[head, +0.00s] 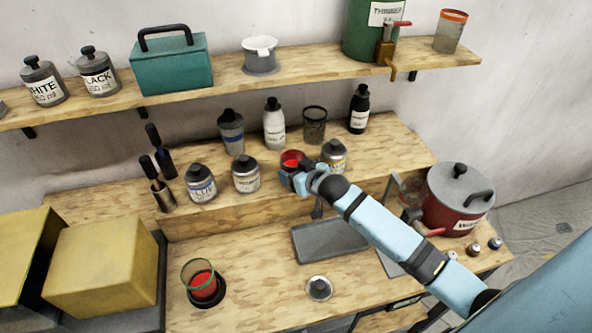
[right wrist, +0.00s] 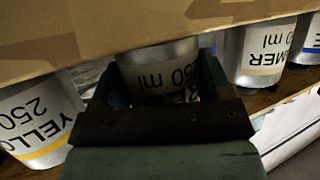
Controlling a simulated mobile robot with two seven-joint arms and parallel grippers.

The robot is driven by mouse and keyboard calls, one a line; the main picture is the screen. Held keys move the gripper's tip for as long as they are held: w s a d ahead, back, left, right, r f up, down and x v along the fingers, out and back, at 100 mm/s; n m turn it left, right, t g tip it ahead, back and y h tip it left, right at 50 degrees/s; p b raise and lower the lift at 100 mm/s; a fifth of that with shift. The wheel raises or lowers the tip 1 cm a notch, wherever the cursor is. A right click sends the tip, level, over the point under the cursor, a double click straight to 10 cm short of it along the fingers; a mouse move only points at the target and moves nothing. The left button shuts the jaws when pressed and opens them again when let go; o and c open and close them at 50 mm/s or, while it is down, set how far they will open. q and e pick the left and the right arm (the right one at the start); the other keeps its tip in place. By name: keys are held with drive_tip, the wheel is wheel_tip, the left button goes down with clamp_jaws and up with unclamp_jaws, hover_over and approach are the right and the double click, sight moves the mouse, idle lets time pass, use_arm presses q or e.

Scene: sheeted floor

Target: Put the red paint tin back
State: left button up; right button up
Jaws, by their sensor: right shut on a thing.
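The red paint tin (head: 291,158) is open, with red paint showing at its top. It is at the raised step of the bench, between a tin labelled as primer (head: 246,176) and a yellow-labelled tin (head: 335,156). My right gripper (head: 296,178) is shut on it from the front. In the right wrist view the held tin (right wrist: 160,78) sits between the fingers, its label upside down and partly hidden. I cannot tell whether its base touches the step. My left gripper is not in view.
A blue-labelled tin (head: 200,184) and several bottles stand on the step. Below are a grey tray (head: 330,240), a knobbed lid (head: 319,289) and a green-rimmed cup with red paint (head: 203,284). A red pot (head: 458,200) stands right. An upper shelf (head: 210,86) runs above.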

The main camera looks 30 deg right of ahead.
drive_tip(key=o, duration=0.7)
drive_tip(key=shift+f, duration=0.2)
drive_tip(key=o, duration=0.4)
drive_tip(key=shift+c, duration=0.2)
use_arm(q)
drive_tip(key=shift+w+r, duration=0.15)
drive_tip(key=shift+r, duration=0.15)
use_arm(e)
drive_tip(key=shift+o, duration=0.3)
